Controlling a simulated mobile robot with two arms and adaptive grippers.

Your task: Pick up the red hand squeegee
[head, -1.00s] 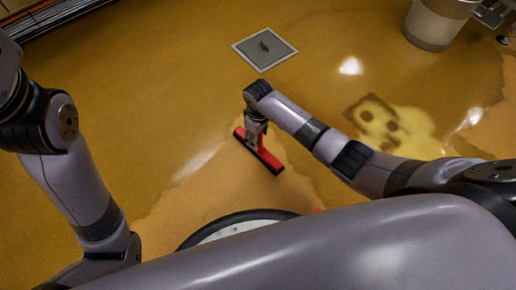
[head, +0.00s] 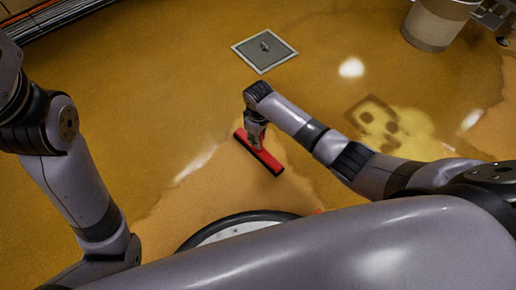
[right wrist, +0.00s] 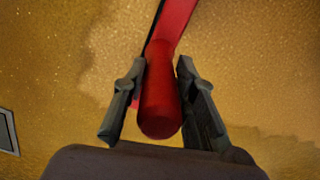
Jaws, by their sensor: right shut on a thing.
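The red hand squeegee (head: 262,156) shows in the middle of the head view, its long red head with a dark edge running slantwise. My right gripper (head: 256,138) is over it and hides most of its handle. In the right wrist view the round red handle (right wrist: 159,98) lies between the two fingers of my right gripper (right wrist: 160,90), which is shut on it. The squeegee's head runs out of that view at the top. My left arm comes in at the left of the head view, and its gripper is not in view.
The ochre floor (head: 140,110) is wet, with shiny patches and a paler area around the squeegee. A square floor drain (head: 265,51) lies beyond it. A pale bucket-like container (head: 434,27) stands at the top right. Floor to the left is clear.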

